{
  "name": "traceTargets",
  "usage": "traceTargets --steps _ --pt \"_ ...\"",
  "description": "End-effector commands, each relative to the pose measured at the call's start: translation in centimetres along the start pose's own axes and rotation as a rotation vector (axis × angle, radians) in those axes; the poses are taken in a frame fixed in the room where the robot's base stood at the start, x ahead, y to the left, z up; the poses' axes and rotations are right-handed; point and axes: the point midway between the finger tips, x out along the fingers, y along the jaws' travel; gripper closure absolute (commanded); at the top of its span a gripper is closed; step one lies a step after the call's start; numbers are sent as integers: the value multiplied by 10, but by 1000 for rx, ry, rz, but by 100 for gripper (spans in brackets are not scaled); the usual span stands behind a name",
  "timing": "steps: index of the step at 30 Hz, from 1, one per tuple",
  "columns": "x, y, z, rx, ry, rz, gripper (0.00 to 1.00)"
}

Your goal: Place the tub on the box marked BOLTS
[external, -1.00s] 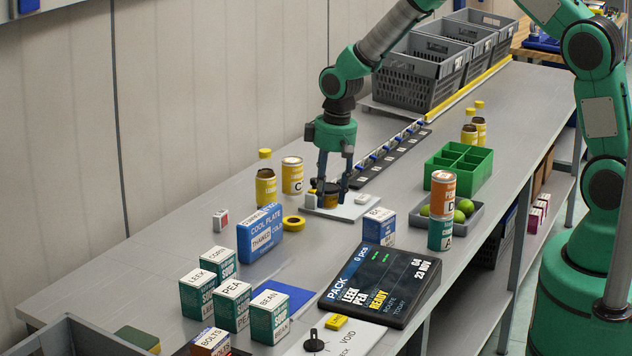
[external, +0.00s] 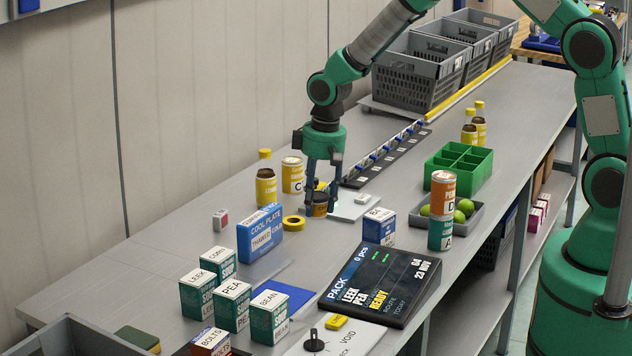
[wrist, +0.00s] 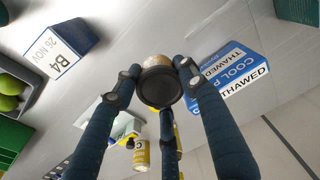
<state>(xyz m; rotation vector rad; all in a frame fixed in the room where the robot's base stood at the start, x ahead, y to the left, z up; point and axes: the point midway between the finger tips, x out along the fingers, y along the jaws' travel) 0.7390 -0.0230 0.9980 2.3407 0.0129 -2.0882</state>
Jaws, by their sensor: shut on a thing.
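The tub (external: 320,209) is small and brownish with a dark round end, seen in the wrist view (wrist: 160,84). My gripper (external: 320,203) is shut on it, its fingers around its sides; they also show in the wrist view (wrist: 158,72). The tub is at the left edge of a pale flat plate (external: 356,206); I cannot tell how far it is above the table. The box marked BOLTS (external: 211,343) is white, red and blue and stands at the bottom of the external view, partly cut off, well in front and left of my gripper.
A blue COOL PLATE box (external: 260,235) and a yellow tape ring (external: 294,222) stand left of the tub. Several green soup boxes (external: 232,304) and a green sponge (external: 137,339) are near BOLTS. A black PACK display (external: 380,285) lies to the right.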

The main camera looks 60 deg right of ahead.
Motion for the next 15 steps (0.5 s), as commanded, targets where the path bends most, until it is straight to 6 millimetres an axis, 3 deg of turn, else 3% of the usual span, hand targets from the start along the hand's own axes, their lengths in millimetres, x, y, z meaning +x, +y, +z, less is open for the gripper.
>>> traceTargets --steps 15 --pt "-4 -166 28 -37 -14 -4 88"
